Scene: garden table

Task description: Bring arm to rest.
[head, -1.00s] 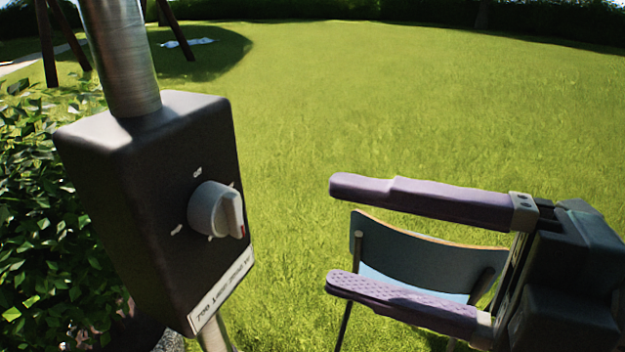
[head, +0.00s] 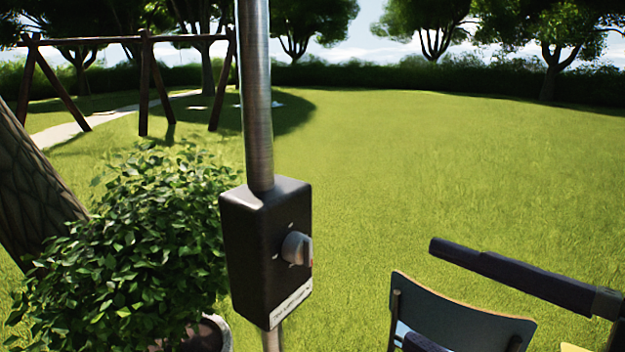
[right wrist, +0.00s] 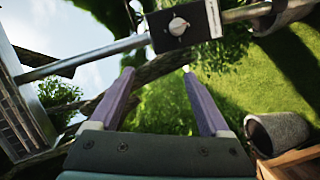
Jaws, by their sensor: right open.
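My right gripper (head: 424,292) is at the lower right of the head view, open and empty, pointing left. Its far finger shows almost whole; only the tip of its near finger shows at the bottom edge. In the right wrist view its two purple fingers (right wrist: 157,72) stand apart with nothing between them. A black control box (head: 242,250) with a grey knob (head: 297,248) and a white label hangs on a steel pole (head: 256,100). The gripper is right of the box, apart from it. The box (right wrist: 160,38) also shows beyond the fingertips in the right wrist view. My left gripper is not seen.
A chair (head: 455,312) stands below and behind the right gripper's fingers. A potted bush (head: 140,255) is left of the pole, with a tree trunk (head: 35,190) beside it. A wooden frame (head: 145,85) stands far back. Open lawn (head: 430,170) lies behind.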

